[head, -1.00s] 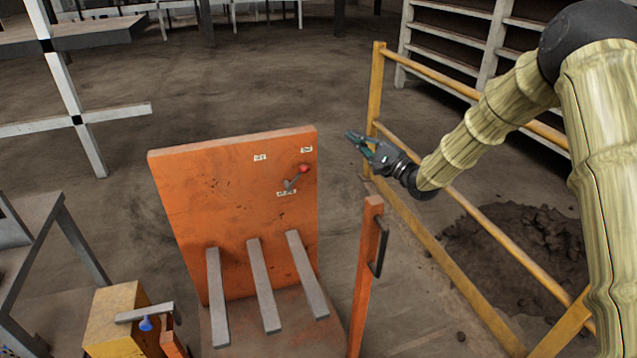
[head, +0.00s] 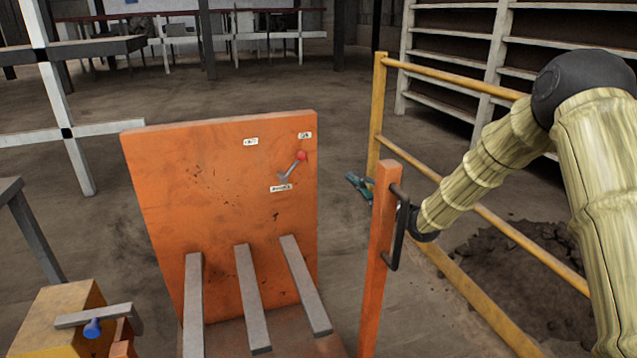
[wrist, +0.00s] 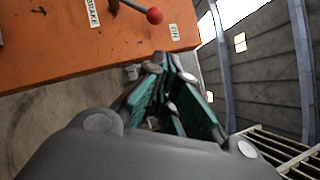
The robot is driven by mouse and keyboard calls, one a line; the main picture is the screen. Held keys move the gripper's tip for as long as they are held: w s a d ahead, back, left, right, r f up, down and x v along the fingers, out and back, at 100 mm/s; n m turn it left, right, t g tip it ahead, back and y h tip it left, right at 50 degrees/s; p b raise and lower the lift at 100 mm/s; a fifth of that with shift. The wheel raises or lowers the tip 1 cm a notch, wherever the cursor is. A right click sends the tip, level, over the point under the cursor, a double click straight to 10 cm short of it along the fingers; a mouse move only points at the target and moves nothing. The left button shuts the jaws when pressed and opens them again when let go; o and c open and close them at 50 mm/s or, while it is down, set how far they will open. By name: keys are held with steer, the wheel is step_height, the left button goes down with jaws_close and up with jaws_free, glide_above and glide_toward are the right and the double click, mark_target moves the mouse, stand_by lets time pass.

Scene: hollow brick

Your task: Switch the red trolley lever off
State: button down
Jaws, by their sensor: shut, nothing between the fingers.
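The orange trolley (head: 215,215) stands upright in the head view, its back panel facing me. The lever (head: 291,167) is on the panel's upper right; its red knob points up and right toward the ON label (head: 305,135). The OFF label (head: 250,142) is up and left of the lever, and the BRAKE label (head: 280,188) is below it. My gripper (head: 356,187) is shut and empty, right of the panel and apart from the lever, partly hidden by an orange post. In the wrist view the red knob (wrist: 154,15) is above the teal fingers (wrist: 166,72).
A yellow railing (head: 480,215) runs along the right. A yellow box (head: 55,315) with a blue-knobbed lever is at lower left. Grey bars (head: 252,300) lie before the panel.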

steer(key=f+b, duration=0.2)
steer(key=f, duration=0.1)
steer(key=shift+w+f, duration=0.15)
steer(key=shift+w, duration=0.2)
steer(key=s+a+r+b+x, duration=0.1)
steer(key=s+b+x, duration=0.1)
steer(key=x, duration=1)
steer(key=shift+w+a+r+b, duration=0.15)
steer(key=shift+a+b, duration=0.4)
steer(key=shift+r+p, duration=0.15)
steer(key=shift+p, duration=0.15)
steer(key=shift+r+n+p, duration=0.2)
steer(key=shift+n+p, duration=0.1)
steer(key=shift+p, duration=0.15)
